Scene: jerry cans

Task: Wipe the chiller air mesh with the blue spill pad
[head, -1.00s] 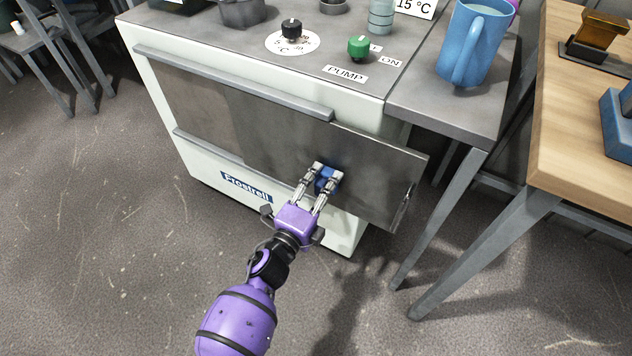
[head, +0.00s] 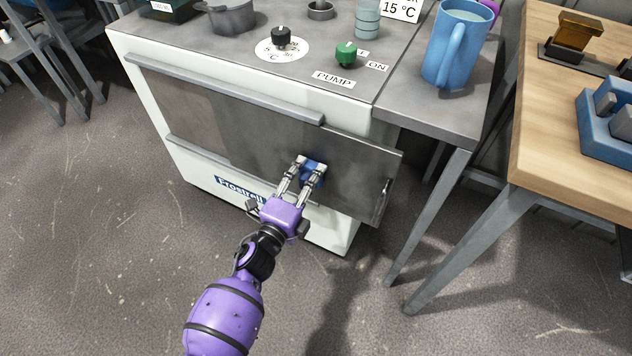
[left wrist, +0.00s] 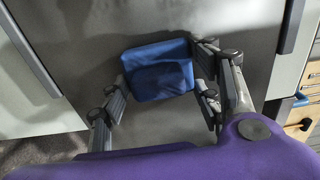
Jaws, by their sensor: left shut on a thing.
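The blue spill pad (head: 314,170) is between the fingertips of my left gripper (head: 306,172), which is shut on it. The pad is at the face of a grey sliding panel (head: 345,165) on the chiller's (head: 145,75) front; whether it touches is unclear. The left wrist view shows the pad (left wrist: 158,70) between both fingers (left wrist: 165,90), with the grey panel behind. The panel sits between two rails and sticks out past the chiller's right side. Left of it is a browner recessed area (head: 188,105), perhaps the air mesh; its texture is too fine to tell. My right gripper is out of view.
A blue mug (head: 450,55) stands on a grey side table (head: 425,110) right of the chiller. A wooden table (head: 560,130) holds a blue device (head: 608,125). The chiller top carries knobs and a pot (head: 232,15). The floor before the chiller is clear.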

